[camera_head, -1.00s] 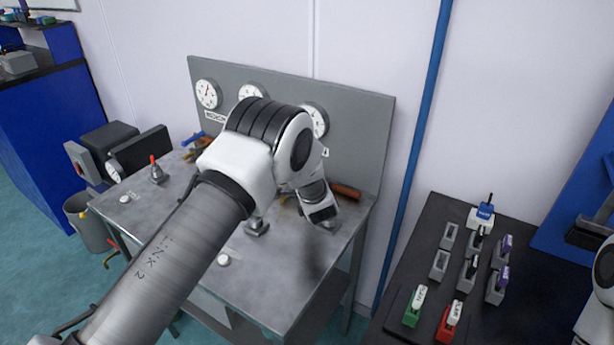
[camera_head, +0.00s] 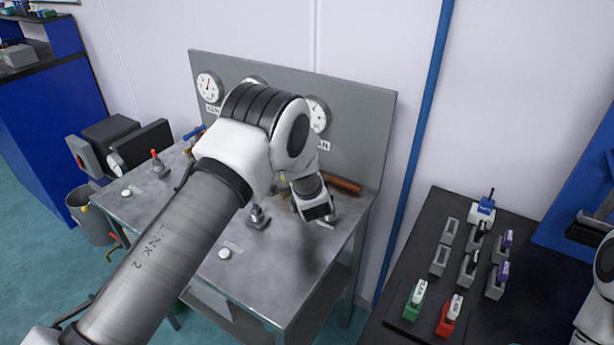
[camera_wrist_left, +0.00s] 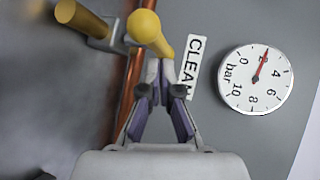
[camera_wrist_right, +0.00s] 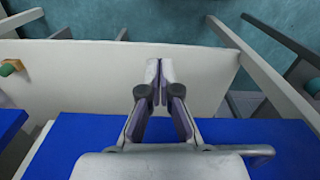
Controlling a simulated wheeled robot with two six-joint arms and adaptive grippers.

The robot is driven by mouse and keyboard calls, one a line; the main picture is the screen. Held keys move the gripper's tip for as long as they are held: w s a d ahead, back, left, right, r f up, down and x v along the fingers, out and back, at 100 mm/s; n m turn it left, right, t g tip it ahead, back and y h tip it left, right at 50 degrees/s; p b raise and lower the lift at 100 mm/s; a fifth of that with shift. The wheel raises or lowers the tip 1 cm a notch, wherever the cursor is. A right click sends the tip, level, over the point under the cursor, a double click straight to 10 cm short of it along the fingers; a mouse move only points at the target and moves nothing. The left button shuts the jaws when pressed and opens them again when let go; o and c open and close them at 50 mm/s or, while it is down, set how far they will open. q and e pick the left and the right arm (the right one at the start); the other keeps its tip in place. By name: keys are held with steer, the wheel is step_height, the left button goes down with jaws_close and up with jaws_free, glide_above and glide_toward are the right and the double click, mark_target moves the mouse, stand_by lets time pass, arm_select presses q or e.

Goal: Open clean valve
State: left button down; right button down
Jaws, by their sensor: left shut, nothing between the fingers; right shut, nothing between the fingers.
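The clean valve shows in the left wrist view as a yellow handle (camera_wrist_left: 150,32) with a rounded end, close to the CLEAN label (camera_wrist_left: 191,66). My left gripper (camera_wrist_left: 160,68) is shut and empty, with its fingertips right at the yellow handle's lower end. I cannot tell whether they touch. In the head view my left arm reaches over the grey bench, and its wrist hides the valve and most of the label. My right gripper (camera_wrist_right: 160,66) is shut and empty, in front of a white panel and over a blue surface, far from the valve.
A pressure gauge (camera_wrist_left: 257,78) sits beside the label on the grey back panel (camera_head: 360,120). A copper pipe (camera_wrist_left: 132,85) runs close to the left fingers. A red-tipped valve (camera_head: 155,163) stands on the bench's left. A dark table (camera_head: 400,260) with small coloured items is at right.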

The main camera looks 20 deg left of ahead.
arm_select(q)
steer(key=v, duration=1.1)
steer(key=shift+d, duration=0.2)
